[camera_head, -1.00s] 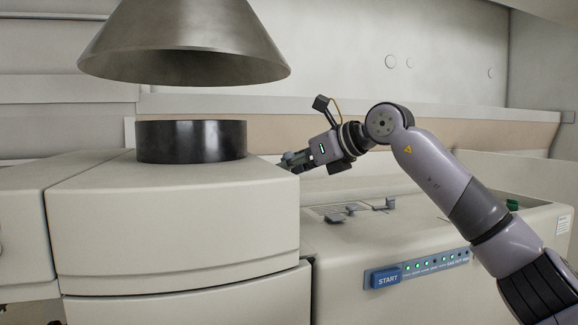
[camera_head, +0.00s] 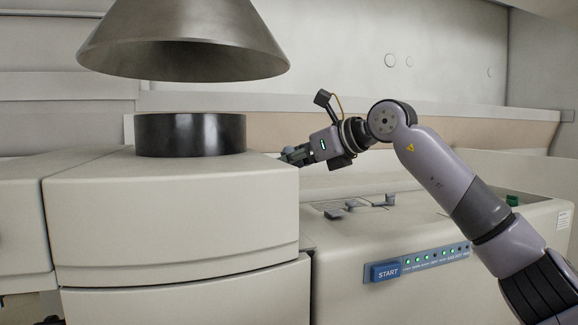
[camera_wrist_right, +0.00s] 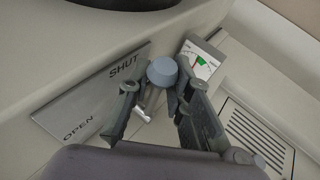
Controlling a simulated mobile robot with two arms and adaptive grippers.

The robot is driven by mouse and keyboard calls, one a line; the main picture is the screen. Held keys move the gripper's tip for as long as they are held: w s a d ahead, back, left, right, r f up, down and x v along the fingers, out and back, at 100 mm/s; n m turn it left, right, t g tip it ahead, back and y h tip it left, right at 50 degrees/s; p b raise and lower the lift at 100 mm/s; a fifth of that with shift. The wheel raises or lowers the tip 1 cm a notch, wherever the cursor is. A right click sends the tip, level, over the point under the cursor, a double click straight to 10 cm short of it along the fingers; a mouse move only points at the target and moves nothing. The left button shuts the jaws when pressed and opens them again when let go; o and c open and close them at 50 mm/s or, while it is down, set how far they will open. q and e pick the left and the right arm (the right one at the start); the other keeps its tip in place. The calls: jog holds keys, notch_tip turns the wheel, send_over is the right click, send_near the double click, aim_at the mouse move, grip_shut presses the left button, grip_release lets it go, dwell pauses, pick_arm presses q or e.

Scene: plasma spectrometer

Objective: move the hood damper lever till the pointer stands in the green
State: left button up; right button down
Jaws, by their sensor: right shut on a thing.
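The damper lever's blue-grey round knob (camera_wrist_right: 162,71) shows in the right wrist view, with a pale metal stem below it. My right gripper (camera_wrist_right: 158,94) is shut on the lever, one finger on either side. The lever stands beside a grey plate (camera_wrist_right: 85,100) marked SHUT and OPEN, with the knob near the SHUT end. Behind it is a small white gauge (camera_wrist_right: 203,61) with a green sector and a red mark; I cannot tell exactly where its pointer stands. In the head view my right gripper (camera_head: 288,157) is behind the housing's right edge, its tips partly hidden. My left gripper is out of view.
A metal hood cone (camera_head: 185,45) hangs above a black collar (camera_head: 190,135) on the beige housing (camera_head: 180,205). To the right is a lower instrument top (camera_head: 420,215) with a blue START button (camera_head: 387,272). A vent grille (camera_wrist_right: 258,140) lies right of the gripper.

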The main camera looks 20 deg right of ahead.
jog(key=shift+s+f+n+t+y+b, duration=0.35)
jog(key=shift+s+n+t+y+b, duration=0.4)
jog(key=shift+b, duration=2)
jog(key=shift+s+f+n+t+y+b, duration=0.4)
jog(key=shift+s+t+b, duration=0.55)
jog(key=shift+b, duration=1.8)
jog(key=shift+s+f+n+t+y+b, duration=0.25)
jog(key=shift+s+n+t+y+b, duration=0.55)
jog(key=shift+b, duration=1.95)
jog(key=shift+w+h, duration=0.15)
jog(key=shift+h, duration=0.2)
jog(key=c, duration=1.8)
grip_release()
jog(key=shift+o, duration=0.2)
jog(key=shift+t, duration=0.3)
jog(key=v, duration=1.2)
jog(key=shift+r, duration=0.1)
